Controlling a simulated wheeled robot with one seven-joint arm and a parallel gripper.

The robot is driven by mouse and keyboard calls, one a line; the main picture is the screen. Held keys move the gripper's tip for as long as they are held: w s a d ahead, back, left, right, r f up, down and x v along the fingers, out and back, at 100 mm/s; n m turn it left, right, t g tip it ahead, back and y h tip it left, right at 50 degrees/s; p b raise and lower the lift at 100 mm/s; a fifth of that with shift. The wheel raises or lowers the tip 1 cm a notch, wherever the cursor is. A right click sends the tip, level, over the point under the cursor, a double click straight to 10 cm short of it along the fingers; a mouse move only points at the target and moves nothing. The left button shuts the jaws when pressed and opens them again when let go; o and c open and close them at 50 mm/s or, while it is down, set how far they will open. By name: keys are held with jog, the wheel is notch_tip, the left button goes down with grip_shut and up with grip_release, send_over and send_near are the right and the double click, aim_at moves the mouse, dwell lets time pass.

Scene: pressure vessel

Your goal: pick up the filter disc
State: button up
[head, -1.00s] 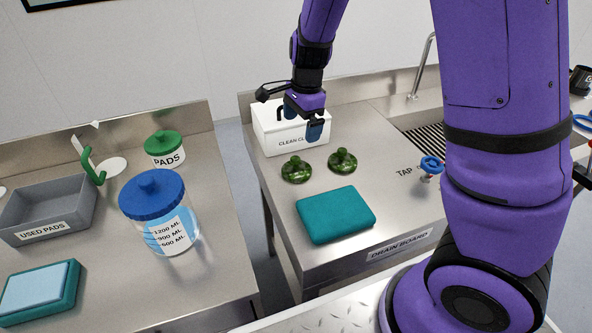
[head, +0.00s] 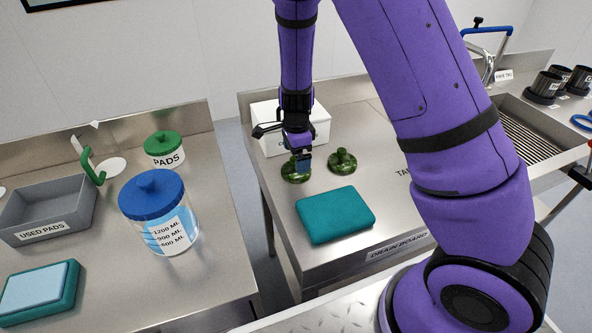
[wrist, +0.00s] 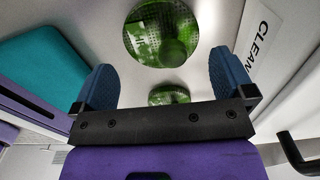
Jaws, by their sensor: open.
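Two round, green, perforated discs with central knobs lie on the metal drain board; they look like filter discs. The left disc (head: 291,172) is partly behind my gripper (head: 303,165), and the right disc (head: 342,160) lies clear of it. The wrist view shows a larger green disc (wrist: 148,35) ahead of the fingers, with its knob facing me. A second green disc (wrist: 168,95) shows between the finger bases, partly cut off by the gripper body. My gripper (wrist: 163,78) is open with blue fingers apart and nothing between their tips. It is low, above or at the left disc; contact is unclear.
A white box (head: 318,122) labelled CLEAN in the wrist view stands close behind the discs. A teal block (head: 335,214) lies in front. The left counter holds a blue-lidded jar (head: 152,200), a PADS jar (head: 166,150) and a grey tray (head: 40,208), across a floor gap.

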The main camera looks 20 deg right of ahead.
notch_tip(320, 180, down, 5)
jog(key=shift+r, duration=0.2)
jog(key=shift+c, duration=0.2)
jog(key=c, duration=0.6)
jog(key=shift+w+r, duration=0.1)
